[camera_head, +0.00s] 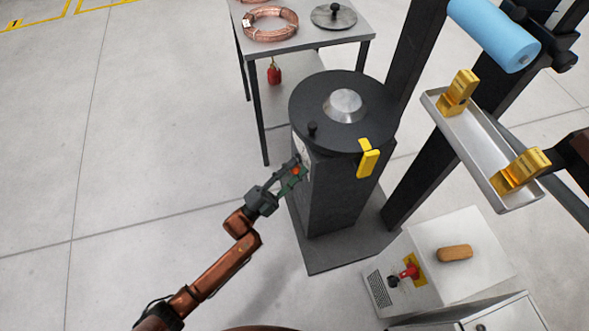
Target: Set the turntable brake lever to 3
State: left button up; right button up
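The turntable (315,100) is a round black disc with a silver dome at its centre, on a dark square pedestal. A pale scale plate (301,150) shows in part on the pedestal's left side, below the disc; its numbers are too small to read. The brake lever's red knob (296,170) is in front of it. My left gripper (295,173) reaches in from the lower left, with its fingers apart on either side of the red knob. I cannot tell whether they press on it. The rest of the lever is hidden. My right gripper is not in view.
A yellow block (368,160) is at the disc's front edge, and a small black knob (312,129) stands on the disc. A table (300,42) with copper coils is behind. A grey tray (470,150) and dark posts are at right. The floor at left is clear.

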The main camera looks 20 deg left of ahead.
pick_arm(q)
jog(key=v, duration=1.2)
jog(key=shift+w+d+f, duration=0.1)
jog(key=shift+d, duration=0.05)
